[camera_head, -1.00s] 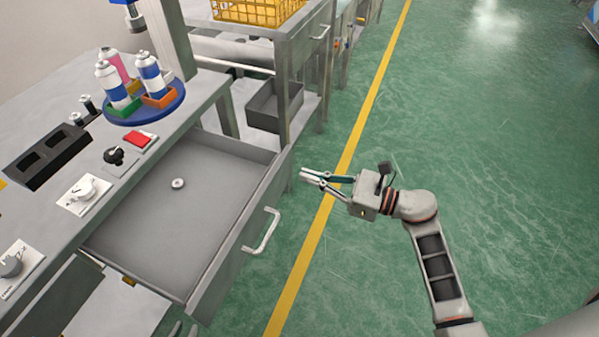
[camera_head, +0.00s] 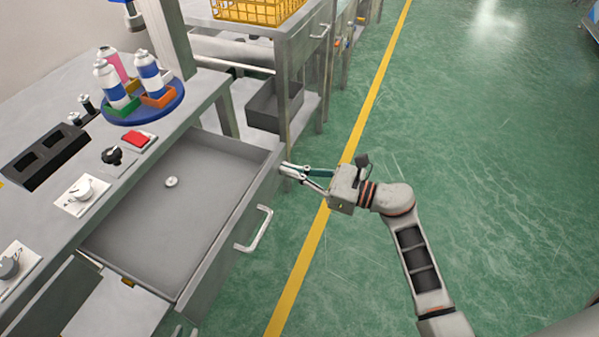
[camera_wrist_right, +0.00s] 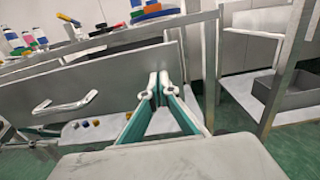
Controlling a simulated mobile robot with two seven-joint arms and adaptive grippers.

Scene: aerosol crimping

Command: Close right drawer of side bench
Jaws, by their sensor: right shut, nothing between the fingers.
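The drawer (camera_head: 205,235) of the side bench (camera_head: 60,235) stands far out, its grey tray open to view. A small white ring (camera_head: 171,182) lies in it. Its front carries a pale bar handle (camera_head: 254,230), also seen in the wrist view (camera_wrist_right: 65,103). My right gripper (camera_head: 284,170) is shut and empty at the outer face of the drawer front, near its far end and beyond the handle. In the wrist view its fingertips (camera_wrist_right: 158,82) overlap the drawer front; I cannot tell whether they touch.
The bench top holds a blue round stand (camera_head: 140,114) with spray cans, a black block (camera_head: 42,155) and small parts on cards. A metal frame bench with a yellow basket (camera_head: 262,10) and a grey bin (camera_head: 272,105) stands beyond. Green floor to the right is clear.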

